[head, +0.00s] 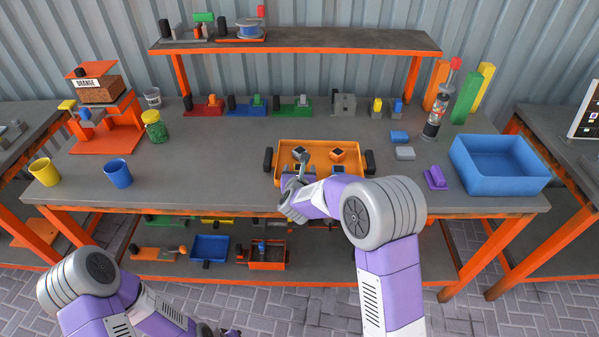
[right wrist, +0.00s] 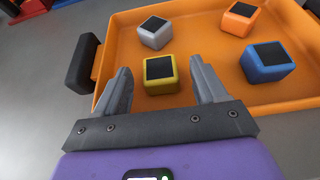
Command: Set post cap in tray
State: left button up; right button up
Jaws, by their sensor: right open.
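The orange tray (head: 320,141) stands on the middle of the bench and also fills much of the right wrist view (right wrist: 120,55). Four-sided post caps with dark tops lie in it: a grey cap (right wrist: 155,33), an orange cap (right wrist: 240,19), a blue cap (right wrist: 267,62) and a yellow cap (right wrist: 160,75). My right gripper (right wrist: 160,82) is open at the tray's near left part, with the yellow cap showing between its fingers, not gripped. My left gripper (head: 218,330) is low at the bottom edge of the head view, mostly cut off, its jaws unclear.
A blue bin (head: 500,184) stands at the right, with a purple part (head: 436,178) and a grey block (head: 405,153) beside it. Cups stand at the left (head: 118,172). A raised shelf (head: 330,40) runs along the back.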

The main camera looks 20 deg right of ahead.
jog(key=shift+s+r, duration=0.15)
jog(key=shift+r, duration=0.1)
jog(key=p+v, duration=0.1)
jog(key=v, duration=1)
jog(key=shift+s, duration=0.3)
jog(key=shift+a, duration=0.15)
